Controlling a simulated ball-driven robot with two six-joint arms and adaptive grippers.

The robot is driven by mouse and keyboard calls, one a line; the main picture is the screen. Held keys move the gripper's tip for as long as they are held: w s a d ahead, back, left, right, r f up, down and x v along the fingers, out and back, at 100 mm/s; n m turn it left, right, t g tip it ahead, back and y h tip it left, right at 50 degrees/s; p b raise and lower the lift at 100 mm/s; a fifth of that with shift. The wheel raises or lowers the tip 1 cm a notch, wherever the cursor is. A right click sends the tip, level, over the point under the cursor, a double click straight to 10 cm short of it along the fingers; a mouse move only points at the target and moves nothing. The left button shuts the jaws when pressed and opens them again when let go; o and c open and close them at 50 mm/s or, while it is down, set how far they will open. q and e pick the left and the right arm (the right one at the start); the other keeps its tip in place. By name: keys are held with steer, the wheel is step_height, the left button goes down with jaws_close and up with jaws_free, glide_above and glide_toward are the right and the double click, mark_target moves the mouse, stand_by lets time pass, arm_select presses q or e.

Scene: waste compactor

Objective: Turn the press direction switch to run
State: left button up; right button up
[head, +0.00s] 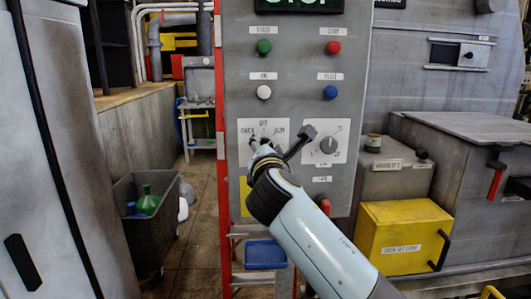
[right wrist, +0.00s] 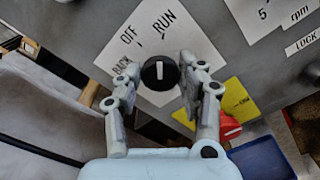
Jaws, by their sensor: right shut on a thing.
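The press direction switch is a round black knob (right wrist: 159,76) with a white pointer line, on a white plate (right wrist: 150,32) marked BACK, OFF and RUN. In the right wrist view its pointer line points straight up, toward the RUN mark. My right gripper (right wrist: 160,88) is shut on the knob, one finger at each side. In the head view the right gripper (head: 262,153) reaches the lower part of the switch plate (head: 248,128) and mostly hides the knob. My left gripper is not in view.
Another dial (head: 328,145) sits close to the right of the switch. Green (head: 264,46), red (head: 333,47), white (head: 264,92) and blue (head: 330,92) buttons are above. A red knob (right wrist: 229,127) is below the switch. A yellow box (head: 401,235) stands right of the panel.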

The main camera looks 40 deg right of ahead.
steer(key=shift+m, duration=0.6)
steer(key=shift+b, duration=0.3)
steer(key=o, duration=1.1)
steer(key=shift+s, duration=0.1)
steer(key=v, duration=0.7)
steer(key=shift+s+a, duration=0.1)
steer(key=shift+a, duration=0.05)
